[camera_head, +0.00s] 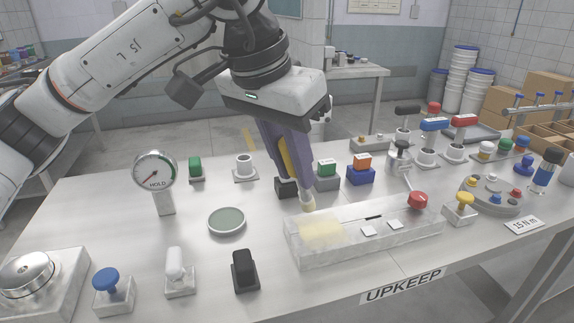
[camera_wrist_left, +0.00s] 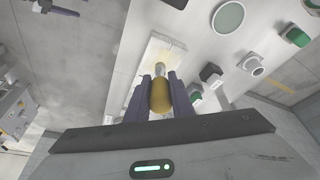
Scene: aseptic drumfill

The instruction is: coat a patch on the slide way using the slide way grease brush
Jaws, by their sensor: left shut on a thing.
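My left gripper (camera_head: 303,180) comes down from above over the table, shut on the grease brush. The brush has a yellow handle (camera_wrist_left: 160,95) between the two dark fingers and a pale bristle end (camera_head: 308,202) pointing down. The bristle end is at the back left edge of the slide way (camera_head: 340,253), a pale block; I cannot tell whether it touches. A pale yellow patch (camera_head: 321,232) lies on the slide way's left part. Two small white squares and a dark strip lie farther right on it. My right gripper is not in view.
A round grey-green disc (camera_head: 227,221) lies left of the slide way. A dial gauge (camera_head: 155,172) stands behind it. Black, green and orange blocks stand close behind the brush. A red knob (camera_head: 418,200) is near the slide way's right end. Black, white and blue controls line the front left.

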